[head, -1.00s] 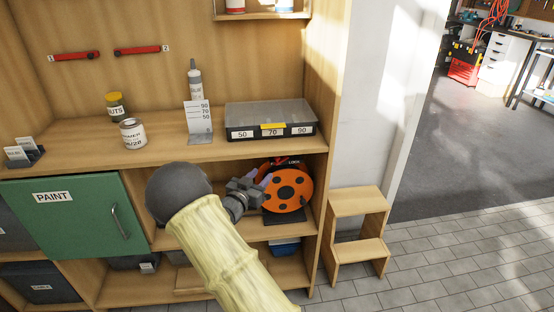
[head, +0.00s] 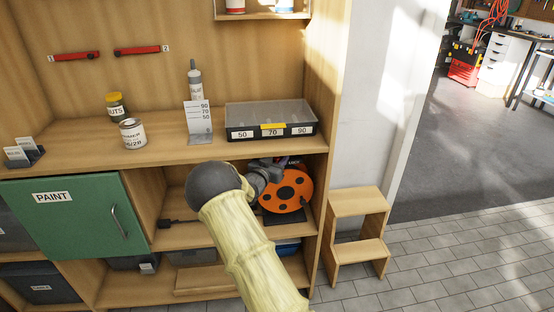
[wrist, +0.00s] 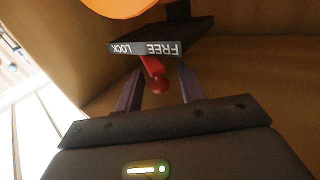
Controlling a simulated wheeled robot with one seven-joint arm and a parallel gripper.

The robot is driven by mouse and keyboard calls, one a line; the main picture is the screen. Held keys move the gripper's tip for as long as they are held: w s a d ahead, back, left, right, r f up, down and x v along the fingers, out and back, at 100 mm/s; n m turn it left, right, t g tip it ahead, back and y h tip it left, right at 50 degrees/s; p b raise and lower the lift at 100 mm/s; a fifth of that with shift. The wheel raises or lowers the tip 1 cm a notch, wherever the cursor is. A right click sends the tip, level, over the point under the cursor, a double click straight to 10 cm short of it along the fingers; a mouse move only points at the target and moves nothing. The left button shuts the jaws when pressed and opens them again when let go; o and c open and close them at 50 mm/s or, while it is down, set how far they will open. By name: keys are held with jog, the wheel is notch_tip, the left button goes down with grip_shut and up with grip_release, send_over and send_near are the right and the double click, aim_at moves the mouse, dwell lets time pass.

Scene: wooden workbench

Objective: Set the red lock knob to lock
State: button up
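The red lock knob (wrist: 155,74) shows in the wrist view between my gripper's fingertips. It slants slightly, below the middle of a dark plate marked LOCK and FREE (wrist: 145,48), which appears upside down with LOCK on the left. My gripper (wrist: 160,70) is open; its two purple fingers stand either side of the knob with gaps. In the head view my gripper (head: 288,163) is at the top of the orange reel (head: 288,192) with dark holes, on the shelf under the bench top. It hides the knob and label there.
The shelf's right side wall (head: 318,195) is close beside the reel, and the bench top (head: 160,150) is just above my gripper. An organizer box (head: 270,120) stands on top. A green PAINT door (head: 80,215) is to the left, a wooden step stool (head: 358,215) right.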

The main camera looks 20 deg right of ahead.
grip_shut()
jog(key=shift+s+f+n+t+y+b, duration=0.15)
jog(key=shift+n+t+y+b, duration=0.15)
jog(key=shift+t+b, duration=0.15)
jog(key=t+y+b, duration=0.1)
jog(key=n+b, duration=0.1)
jog(key=shift+s+d+f+n+t+y+b, duration=0.1)
jog(key=shift+s+d+n+t+y+b, duration=0.2)
jog(key=shift+t+y+b, duration=0.1)
jog(key=shift+s+d+r+n+t+y+b, duration=0.1)
jog(key=shift+s+d+n+t+y+b, duration=0.45)
jog(key=shift+n+y, duration=1.2)
jog(key=shift+s+d+r+n+t+y+b, duration=0.1)
jog(key=shift+d+n+t+y+b, duration=0.2)
jog(key=shift+n+t+y+b, duration=1.4)
jog(key=shift+s+d+r+n+g+y+p, duration=0.1)
jog(key=shift+s+d+n+y, duration=0.5)
jog(key=shift+y, duration=2.15)
jog(key=shift+w+a+n, duration=0.2)
jog(key=shift+w+n, duration=0.1)
jog(key=shift+n, duration=0.05)
